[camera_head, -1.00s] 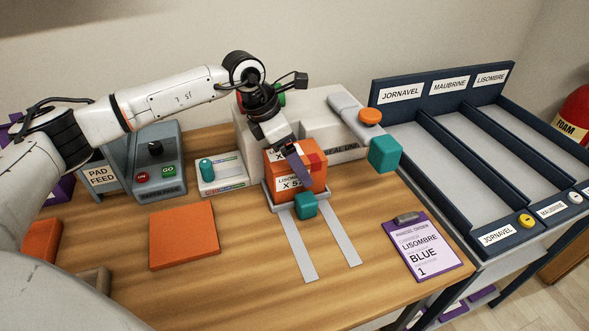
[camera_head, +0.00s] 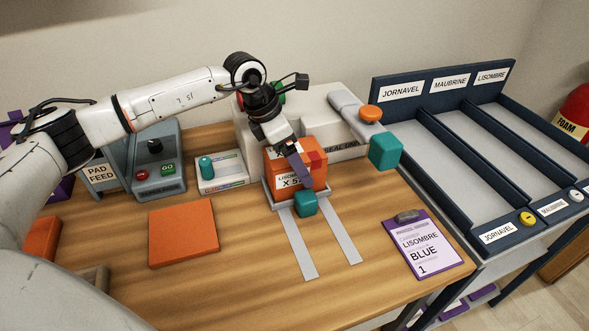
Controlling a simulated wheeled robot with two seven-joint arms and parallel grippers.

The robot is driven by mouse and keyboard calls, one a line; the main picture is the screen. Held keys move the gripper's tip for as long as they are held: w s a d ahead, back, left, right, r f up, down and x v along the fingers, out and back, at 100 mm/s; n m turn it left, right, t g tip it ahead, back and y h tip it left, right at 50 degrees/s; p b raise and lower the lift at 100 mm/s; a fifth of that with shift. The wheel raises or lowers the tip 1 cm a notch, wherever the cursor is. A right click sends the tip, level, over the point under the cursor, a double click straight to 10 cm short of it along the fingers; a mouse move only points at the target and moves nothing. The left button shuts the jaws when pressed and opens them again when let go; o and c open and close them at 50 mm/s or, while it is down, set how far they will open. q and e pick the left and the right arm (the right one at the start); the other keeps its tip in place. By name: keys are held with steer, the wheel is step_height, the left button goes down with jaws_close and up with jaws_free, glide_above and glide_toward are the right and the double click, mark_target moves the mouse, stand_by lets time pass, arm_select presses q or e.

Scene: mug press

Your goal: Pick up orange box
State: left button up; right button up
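The orange box (camera_head: 284,184), with a white label reading in part "LISO" and "X 5" and a red patch near its top right, sits upright on a grey sliding tray (camera_head: 271,203) in front of the white press. My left gripper (camera_head: 302,168) comes down over the box from above and behind. One dark purplish finger lies across the front of the box; the other finger is hidden. I cannot tell whether the fingers grip the box. My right gripper is not in view.
The white press (camera_head: 322,128) has an orange button (camera_head: 370,113) and a teal block (camera_head: 385,151) at its right. A flat orange pad (camera_head: 184,232) lies left. A purple clipboard (camera_head: 428,247) reads LISOMBRE BLUE 1. Labelled lanes (camera_head: 470,150) stand right.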

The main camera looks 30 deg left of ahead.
arm_select(q)
steer(key=c, duration=1.2)
steer(key=shift+c, duration=0.8)
steer(key=shift+r, duration=0.15)
